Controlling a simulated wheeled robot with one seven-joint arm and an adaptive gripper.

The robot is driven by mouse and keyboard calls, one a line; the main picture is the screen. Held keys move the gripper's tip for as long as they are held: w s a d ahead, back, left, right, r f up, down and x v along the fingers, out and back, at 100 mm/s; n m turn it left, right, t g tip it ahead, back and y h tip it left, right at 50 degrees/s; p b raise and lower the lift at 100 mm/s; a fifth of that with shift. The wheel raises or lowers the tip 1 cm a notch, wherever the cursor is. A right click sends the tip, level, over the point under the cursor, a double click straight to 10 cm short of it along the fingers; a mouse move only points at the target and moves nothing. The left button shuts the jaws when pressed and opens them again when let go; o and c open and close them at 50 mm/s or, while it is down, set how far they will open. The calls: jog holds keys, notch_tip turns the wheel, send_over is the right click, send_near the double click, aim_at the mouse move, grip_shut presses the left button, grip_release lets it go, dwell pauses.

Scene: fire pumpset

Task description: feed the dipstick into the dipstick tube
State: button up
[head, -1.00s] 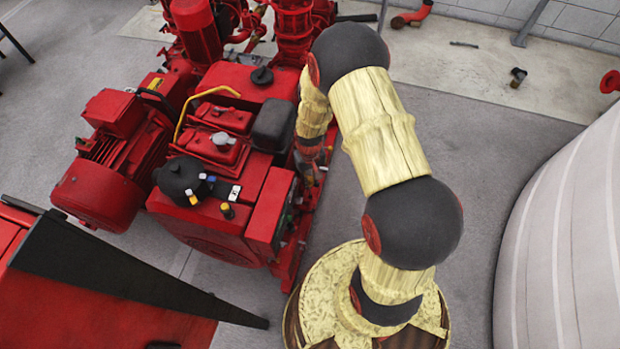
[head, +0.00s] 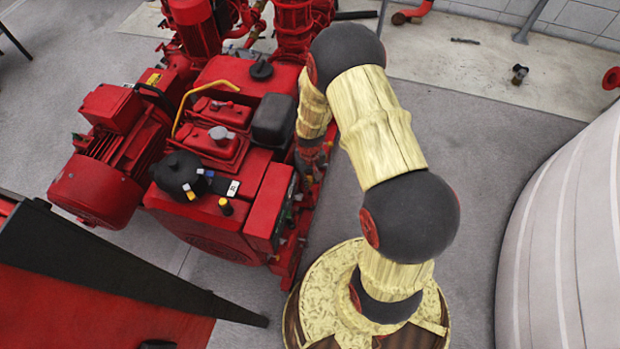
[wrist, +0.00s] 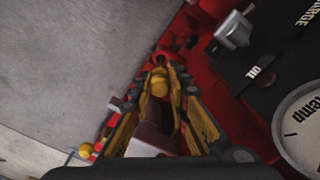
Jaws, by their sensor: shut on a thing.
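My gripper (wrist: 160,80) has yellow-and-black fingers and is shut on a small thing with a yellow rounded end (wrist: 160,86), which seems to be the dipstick. The rest of it is hidden or too dark to make out. In the head view my gripper (head: 309,168) is partly hidden by my arm, low beside the right side of the red engine (head: 262,200). I cannot pick out the dipstick tube for certain in either view. A small yellow part (wrist: 86,150) shows at lower left in the wrist view, among red parts.
A control panel (wrist: 262,88) with a gauge (wrist: 305,130) and a grey knob (wrist: 234,32) lies close to the right of my gripper. Open grey floor (wrist: 80,60) lies to the left. A large pale rounded body (head: 565,230) stands at the right in the head view.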

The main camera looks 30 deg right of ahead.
jog(key=shift+f+b, duration=2.3)
jog(key=shift+f, duration=1.6)
jog(key=o, duration=0.9)
jog(key=shift+o, duration=0.2)
notch_tip(320, 180, up, 12)
